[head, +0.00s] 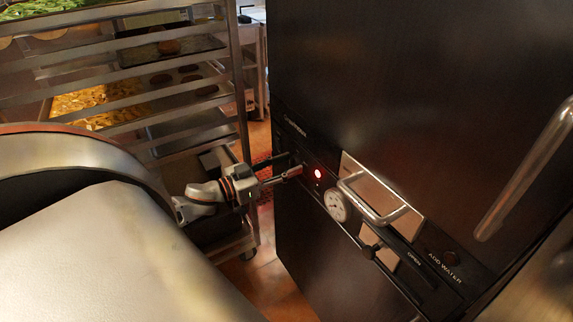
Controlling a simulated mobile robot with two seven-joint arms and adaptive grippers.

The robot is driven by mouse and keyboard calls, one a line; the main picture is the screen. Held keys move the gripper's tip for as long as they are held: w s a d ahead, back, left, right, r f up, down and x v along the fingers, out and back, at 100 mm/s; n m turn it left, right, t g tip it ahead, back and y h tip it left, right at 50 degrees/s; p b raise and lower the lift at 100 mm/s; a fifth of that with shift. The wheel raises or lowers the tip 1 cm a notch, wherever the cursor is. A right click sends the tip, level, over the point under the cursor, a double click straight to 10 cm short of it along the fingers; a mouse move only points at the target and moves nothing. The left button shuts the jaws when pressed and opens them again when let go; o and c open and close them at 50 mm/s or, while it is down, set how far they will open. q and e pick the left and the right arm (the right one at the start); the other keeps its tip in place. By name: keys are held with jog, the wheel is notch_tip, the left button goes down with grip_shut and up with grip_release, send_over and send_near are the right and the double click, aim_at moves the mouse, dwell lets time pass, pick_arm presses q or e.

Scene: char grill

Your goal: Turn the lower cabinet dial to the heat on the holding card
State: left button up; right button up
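The dark cabinet (410,90) fills the right side of the head view. A slanted control panel crosses it, with a lit red lamp (318,174) and a round white gauge (336,206). My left gripper (294,163) is at the panel's left end, to the left of the lamp. Its two fingers are apart, with the tips at or close to the panel. A dial there cannot be made out clearly; the fingers cover that spot, and contact cannot be told. No readable holding card shows. My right gripper is out of view.
A metal handle (378,215) sticks out of the panel right of the gauge, with a small latch (369,251) below. A long door handle (525,170) is at the far right. A wheeled rack (240,90) with food trays stands close on the left.

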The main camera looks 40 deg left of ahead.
pick_arm(q)
jog(key=c, duration=0.6)
jog(key=shift+c, duration=0.2)
jog(key=shift+m, duration=0.3)
